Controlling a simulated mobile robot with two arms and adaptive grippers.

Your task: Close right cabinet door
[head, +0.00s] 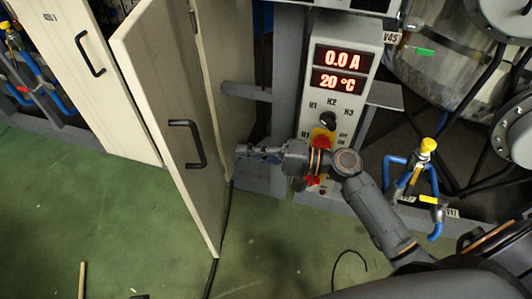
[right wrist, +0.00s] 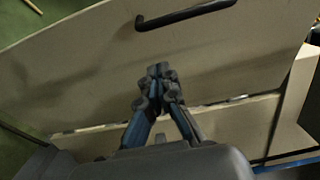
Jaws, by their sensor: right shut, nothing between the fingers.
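The right cabinet door (head: 165,95) is a cream panel with a black bar handle (head: 187,145). It stands open, swung out over the green floor. My right gripper (head: 240,150) is just to the right of the door in the head view, below the handle's middle. In the right wrist view the door (right wrist: 100,70) fills much of the picture, with its handle (right wrist: 185,15) above my fingertips (right wrist: 158,72). The fingers are together with nothing between them. I cannot tell whether they touch the panel. My left gripper is out of view.
A neighbouring cabinet door (head: 75,75) with a black handle looks shut. A control box (head: 338,85) showing 0.0 A and 20 °C stands close to my right wrist. Blue pipes with a yellow valve (head: 427,147) are farther right. Green floor (head: 60,200) is open at the left front.

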